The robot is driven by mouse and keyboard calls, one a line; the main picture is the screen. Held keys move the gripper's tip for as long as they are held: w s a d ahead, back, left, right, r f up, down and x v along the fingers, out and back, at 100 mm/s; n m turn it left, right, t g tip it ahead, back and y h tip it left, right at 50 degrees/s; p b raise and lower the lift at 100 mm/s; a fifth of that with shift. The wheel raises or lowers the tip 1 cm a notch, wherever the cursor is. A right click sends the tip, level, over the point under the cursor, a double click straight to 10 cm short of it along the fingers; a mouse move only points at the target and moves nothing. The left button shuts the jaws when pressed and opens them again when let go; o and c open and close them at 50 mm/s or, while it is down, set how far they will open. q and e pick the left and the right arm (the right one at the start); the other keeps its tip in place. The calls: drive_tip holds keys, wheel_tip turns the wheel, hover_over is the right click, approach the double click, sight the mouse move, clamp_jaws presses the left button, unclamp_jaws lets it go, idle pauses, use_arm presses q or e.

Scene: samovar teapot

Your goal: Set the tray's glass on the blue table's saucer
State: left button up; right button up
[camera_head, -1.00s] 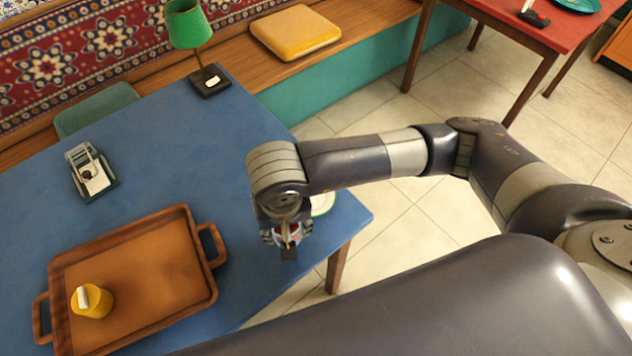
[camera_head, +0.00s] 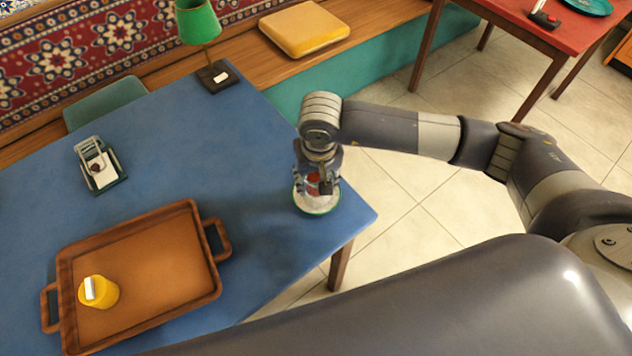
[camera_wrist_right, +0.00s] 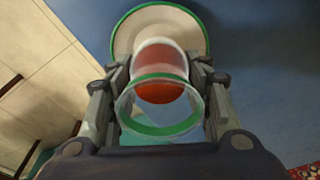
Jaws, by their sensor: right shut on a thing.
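My right gripper (camera_head: 318,188) is shut on a clear glass with a green rim and red-brown contents; the glass (camera_wrist_right: 160,95) shows between the two fingers in the right wrist view. The white saucer with a green rim (camera_head: 316,208) lies near the right corner of the blue table (camera_head: 250,140). It also shows beyond the glass in the right wrist view (camera_wrist_right: 125,38). The glass is over the saucer, but I cannot tell if its base touches it. The brown wooden tray (camera_head: 150,250) is at the lower left. My left gripper is out of view.
A small dark-edged holder (camera_head: 101,168) lies behind the tray, and a green lamp (camera_head: 198,22) stands at the back corner. The table between tray and saucer is clear.

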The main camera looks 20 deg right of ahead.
drive_tip(key=shift+f, duration=0.9)
drive_tip(key=shift+f+b, duration=0.35)
drive_tip(key=shift+b, duration=0.35)
drive_tip(key=o, duration=1.2)
